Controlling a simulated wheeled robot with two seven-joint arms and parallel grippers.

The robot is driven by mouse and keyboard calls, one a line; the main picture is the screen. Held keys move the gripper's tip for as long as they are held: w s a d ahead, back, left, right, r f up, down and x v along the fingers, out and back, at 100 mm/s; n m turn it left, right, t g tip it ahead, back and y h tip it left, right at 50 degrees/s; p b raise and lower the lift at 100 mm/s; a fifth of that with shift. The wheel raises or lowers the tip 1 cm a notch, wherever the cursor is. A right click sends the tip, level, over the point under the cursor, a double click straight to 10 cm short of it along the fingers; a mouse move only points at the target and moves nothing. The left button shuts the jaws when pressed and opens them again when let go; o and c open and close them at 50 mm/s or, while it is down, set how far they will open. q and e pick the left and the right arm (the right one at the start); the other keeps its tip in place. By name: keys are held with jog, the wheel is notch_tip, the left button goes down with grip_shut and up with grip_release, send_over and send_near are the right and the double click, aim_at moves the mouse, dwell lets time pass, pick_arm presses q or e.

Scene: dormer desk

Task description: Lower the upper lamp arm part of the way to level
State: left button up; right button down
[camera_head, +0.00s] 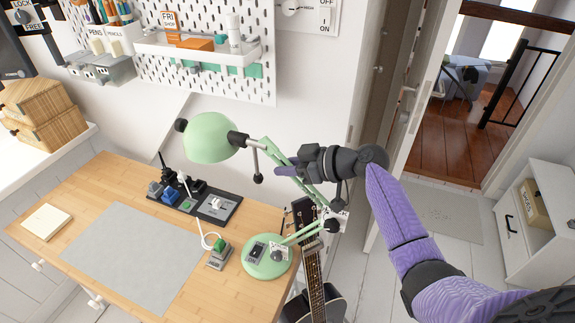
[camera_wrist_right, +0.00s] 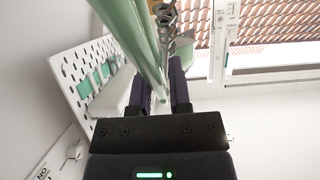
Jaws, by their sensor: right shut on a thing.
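The green desk lamp has a round shade (camera_head: 212,138) over the desk and a round base (camera_head: 262,262) at the desk's right end. Its upper lamp arm (camera_head: 272,154) slopes up and left from an elbow joint (camera_head: 331,224) to the shade. The lower arm (camera_head: 303,234) rises gently rightward from the base to that elbow. My right gripper (camera_head: 290,171) is shut on the upper arm around its middle, coming from the right. In the right wrist view the green arm (camera_wrist_right: 143,45) runs between the purple fingers, which it partly hides. My left gripper is out of view.
A guitar (camera_head: 313,280) stands beside the desk, below the lamp elbow. The desk (camera_head: 110,190) holds a grey mat (camera_head: 132,255), a switch tray (camera_head: 222,216) and a note pad (camera_head: 46,222). A pegboard (camera_head: 215,85) hangs behind. An open door (camera_head: 410,95) is at right.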

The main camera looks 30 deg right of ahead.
notch_tip(320, 180, down, 5)
jog(key=w+a+g+h, duration=0.2)
jog(key=g+h, duration=0.1)
jog(key=shift+w, duration=0.25)
jog(key=c, duration=0.6)
grip_release()
jog(key=shift+a, duration=0.1)
pick_arm(q)
jog(key=shift+a+f, duration=0.15)
jog(key=shift+f, duration=0.05)
pick_arm(e)
jog(key=shift+o, duration=0.2)
jog(key=p+v, duration=0.1)
jog(key=v, duration=0.8)
jog(key=shift+w, duration=0.1)
jog(key=shift+s+d+r, duration=0.25)
jog(key=shift+s+r, duration=0.05)
jog(key=shift+r, duration=0.05)
pick_arm(q)
jog(key=shift+a+r, duration=0.15)
jog(key=shift+r, duration=0.65)
